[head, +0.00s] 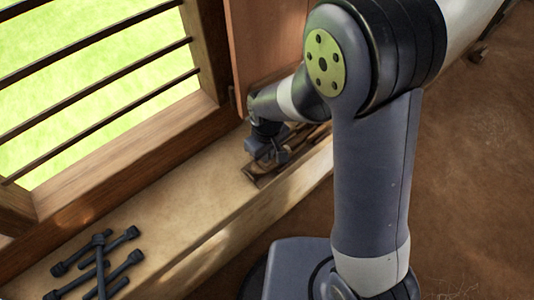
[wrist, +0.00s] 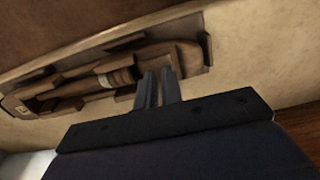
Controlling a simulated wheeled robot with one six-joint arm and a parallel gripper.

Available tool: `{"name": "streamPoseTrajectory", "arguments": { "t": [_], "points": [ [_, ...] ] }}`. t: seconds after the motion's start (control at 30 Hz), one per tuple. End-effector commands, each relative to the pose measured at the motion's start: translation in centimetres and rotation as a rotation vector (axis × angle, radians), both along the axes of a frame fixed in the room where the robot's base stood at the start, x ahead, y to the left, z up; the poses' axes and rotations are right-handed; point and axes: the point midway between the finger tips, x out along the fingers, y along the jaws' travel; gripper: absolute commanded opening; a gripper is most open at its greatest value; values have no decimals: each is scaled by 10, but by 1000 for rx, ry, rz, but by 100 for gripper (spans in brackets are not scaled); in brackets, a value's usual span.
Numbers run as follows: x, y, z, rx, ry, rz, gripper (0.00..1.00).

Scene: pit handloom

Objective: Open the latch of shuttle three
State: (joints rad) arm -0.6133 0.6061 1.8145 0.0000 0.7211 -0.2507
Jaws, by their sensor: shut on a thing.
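A long wooden shuttle (wrist: 100,80) lies in a shallow wooden holder (wrist: 207,50) in the wrist view. It has a pale wound band near its middle and small wooden blocks beside it. My gripper (wrist: 160,86) reaches over the holder near the shuttle's right end. Its two dark fingers are close together, shut on a small part that they mostly hide; by its place it looks like the latch. In the head view, my gripper (head: 268,152) is down at the holder (head: 258,180) on the ledge, and my arm hides much of it. I cannot read any shuttle number.
The holder rests on a pale earthen ledge (head: 205,195) under a barred window (head: 100,85). A wooden shutter or post (head: 262,45) stands close behind my wrist. Several dark bolt-like pieces (head: 100,262) lie at the ledge's near left. The ledge between is clear.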

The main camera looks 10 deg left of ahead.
Motion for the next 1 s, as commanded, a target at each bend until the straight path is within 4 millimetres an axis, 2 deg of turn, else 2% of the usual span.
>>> {"name": "streamPoseTrajectory", "arguments": {
  "t": [0.07, 0.1, 0.2, 0.43, 0.53, 1.0],
  "points": [
    [0, 0, 0, 1, -1, 0, 0],
    [0, 0, 0, 1, -1, 0, 10],
    [0, 0, 0, 1, -1, 0, 17],
    [0, 0, 1, 1, -1, -1, 17],
    [0, 0, 8, 1, -2, -1, 17],
    [1, 1, 92, 2, -3, 0, 17]
  ]
}}
